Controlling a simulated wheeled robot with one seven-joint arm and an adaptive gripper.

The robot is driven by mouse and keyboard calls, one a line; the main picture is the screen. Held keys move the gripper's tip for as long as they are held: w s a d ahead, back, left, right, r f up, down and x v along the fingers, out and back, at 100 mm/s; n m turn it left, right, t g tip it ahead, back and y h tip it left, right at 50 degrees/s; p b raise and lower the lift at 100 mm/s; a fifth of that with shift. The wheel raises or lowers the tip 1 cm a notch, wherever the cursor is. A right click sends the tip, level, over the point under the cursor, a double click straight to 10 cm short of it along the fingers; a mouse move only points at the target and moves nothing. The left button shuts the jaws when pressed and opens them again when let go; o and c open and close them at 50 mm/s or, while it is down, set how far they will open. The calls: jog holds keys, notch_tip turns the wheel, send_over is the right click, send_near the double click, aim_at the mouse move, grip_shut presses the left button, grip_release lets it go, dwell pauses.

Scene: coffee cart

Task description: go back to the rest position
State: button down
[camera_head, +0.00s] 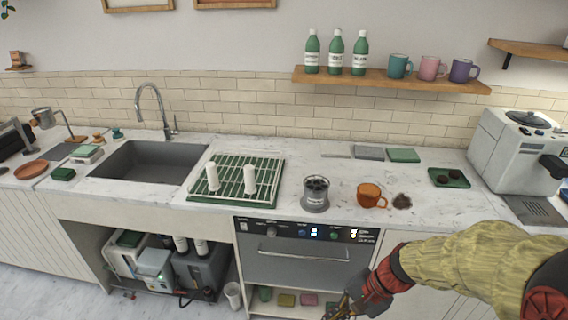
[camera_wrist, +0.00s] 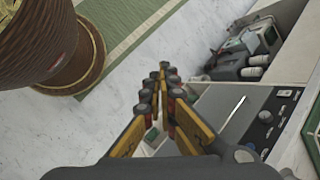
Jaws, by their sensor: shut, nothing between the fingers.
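My gripper (camera_head: 345,304) is at the bottom edge of the head view, low in front of the counter and right of centre. The arm reaches in from the right. In the wrist view the two fingers of the gripper (camera_wrist: 163,78) come together at their tips, with nothing between them. The gripper is apart from the things on the counter.
The built-in appliance (camera_head: 300,262) is behind my gripper, with an open shelf bay (camera_head: 165,272) to its left. On the counter are an orange mug (camera_head: 370,195), a grey canister (camera_head: 315,196) and a green rack tray (camera_head: 235,180). Pale floor lies below.

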jog(key=s+d+r+n+t+h, duration=0.2)
jog(key=s+d+r+n+h, duration=0.1)
jog(key=r, duration=0.6)
jog(key=s+d+r+n+t+h, duration=0.3)
jog(key=s+d+r+n, duration=0.1)
jog(key=r, duration=0.6)
jog(key=shift+s+r+n+t, duration=0.25)
jog(key=shift+s+n+t, duration=0.05)
jog(key=shift+s+n, duration=0.65)
